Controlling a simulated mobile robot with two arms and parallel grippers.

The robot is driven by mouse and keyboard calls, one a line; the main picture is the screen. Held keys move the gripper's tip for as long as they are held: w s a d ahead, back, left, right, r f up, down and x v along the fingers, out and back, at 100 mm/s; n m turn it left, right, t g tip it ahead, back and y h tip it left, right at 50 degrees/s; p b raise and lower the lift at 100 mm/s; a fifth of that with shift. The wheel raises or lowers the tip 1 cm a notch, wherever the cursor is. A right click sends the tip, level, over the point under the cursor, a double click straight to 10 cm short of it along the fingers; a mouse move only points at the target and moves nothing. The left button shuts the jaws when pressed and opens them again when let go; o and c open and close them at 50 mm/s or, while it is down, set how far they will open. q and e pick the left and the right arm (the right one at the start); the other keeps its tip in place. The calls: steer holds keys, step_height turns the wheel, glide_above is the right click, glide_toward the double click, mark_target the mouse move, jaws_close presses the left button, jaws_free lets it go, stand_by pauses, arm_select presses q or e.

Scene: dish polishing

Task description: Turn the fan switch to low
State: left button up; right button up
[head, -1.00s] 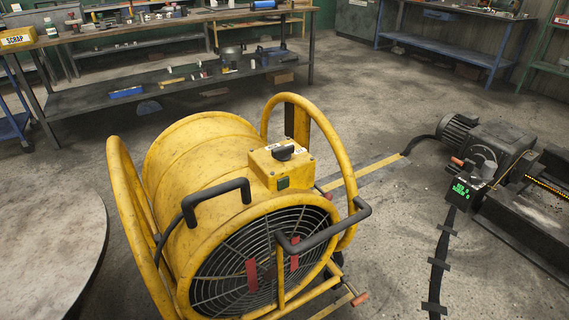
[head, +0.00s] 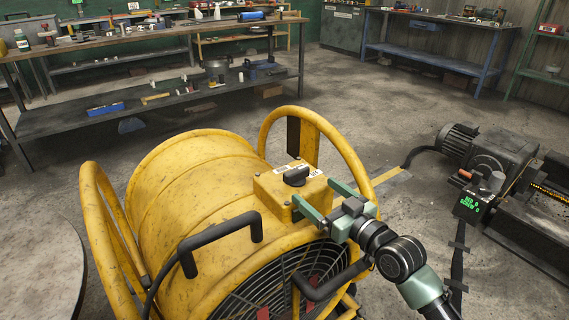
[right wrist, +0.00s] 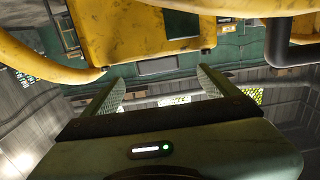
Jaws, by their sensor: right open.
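The yellow drum fan (head: 190,190) stands on the floor. Its switch box (head: 270,190) on top carries a black knob (head: 296,176) with a white label strip beside it. My right gripper (head: 315,192) is open and empty, its two green fingers at the front right corner of the box, a little below the knob. The knob is clear of the fingers. In the right wrist view the switch box (right wrist: 110,35) is just beyond the open fingers, and the knob cannot be made out. My left gripper is not in view.
A black handle (head: 220,240) and the yellow tube hoop (head: 335,140) flank the box. A motor machine (head: 490,150) with a green display stands at the right. Workbenches (head: 150,40) line the back. A round table (head: 40,240) is at the left.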

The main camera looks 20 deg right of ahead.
mark_target(300, 173)
steer(key=shift+w+r, duration=0.35)
steer(key=shift+w, duration=0.1)
steer(key=shift+w+r, duration=0.1)
steer(key=shift+w, duration=0.2)
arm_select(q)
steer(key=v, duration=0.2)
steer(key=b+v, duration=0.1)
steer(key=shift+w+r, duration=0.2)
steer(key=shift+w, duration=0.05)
arm_select(e)
steer(key=x, duration=0.6)
steer(key=shift+w+a+r, duration=0.1)
steer(key=shift+w+a, duration=0.05)
steer(key=shift+w, duration=0.1)
steer(key=c, duration=1.4)
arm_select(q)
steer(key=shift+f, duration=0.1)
arm_select(e)
steer(key=shift+o, duration=0.2)
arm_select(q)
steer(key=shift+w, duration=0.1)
